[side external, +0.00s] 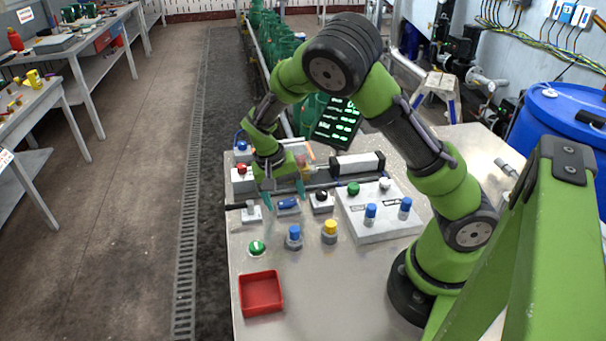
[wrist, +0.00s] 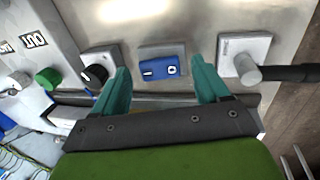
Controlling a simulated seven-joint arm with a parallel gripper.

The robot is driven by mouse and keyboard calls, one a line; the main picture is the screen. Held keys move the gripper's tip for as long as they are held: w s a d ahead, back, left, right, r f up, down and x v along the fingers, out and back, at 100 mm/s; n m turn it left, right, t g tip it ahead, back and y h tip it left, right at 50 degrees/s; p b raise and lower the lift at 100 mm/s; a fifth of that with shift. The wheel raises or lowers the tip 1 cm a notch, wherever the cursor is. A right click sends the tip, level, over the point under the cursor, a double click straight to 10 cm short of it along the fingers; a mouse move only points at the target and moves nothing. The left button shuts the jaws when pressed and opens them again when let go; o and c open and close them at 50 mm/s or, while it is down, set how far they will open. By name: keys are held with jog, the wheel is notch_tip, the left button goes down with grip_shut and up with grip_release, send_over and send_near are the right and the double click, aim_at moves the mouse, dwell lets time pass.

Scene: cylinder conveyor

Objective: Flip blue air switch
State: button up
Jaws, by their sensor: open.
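The blue air switch (side external: 288,204) is a small blue rocker on a grey plate on the metal table. In the wrist view the blue switch (wrist: 160,68) carries white marks and lies between the fingertips, beyond them. My gripper (side external: 283,193) is above and just behind the switch in the side view, with its teal fingers pointing down. In the wrist view my gripper (wrist: 162,76) is open, with one finger on each side of the switch and nothing held. Contact with the switch cannot be made out.
A black knob (side external: 321,196) and a grey lever (side external: 251,213) flank the switch. Blue (side external: 294,232), yellow (side external: 330,227) and green (side external: 257,246) buttons stand in front. A red tray (side external: 261,294) lies at the front left. A white panel (side external: 378,226) with small cylinders is right.

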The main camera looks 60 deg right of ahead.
jog(key=v, duration=1.7)
jog(key=shift+w+f, duration=0.1)
jog(key=s+a+r+n+t+y, duration=0.2)
jog(key=s+r+t, duration=0.1)
jog(key=s, duration=0.5)
jog(key=s+a+r+n+t+y, duration=0.1)
jog(key=s+a+r+n+t, duration=0.1)
jog(key=s+t, duration=0.4)
jog(key=s+n, duration=0.1)
jog(key=s, duration=0.1)
jog(key=shift+s+a+r+y, duration=0.2)
jog(key=shift+s+r+y, duration=0.05)
jog(key=shift+r+y, duration=0.15)
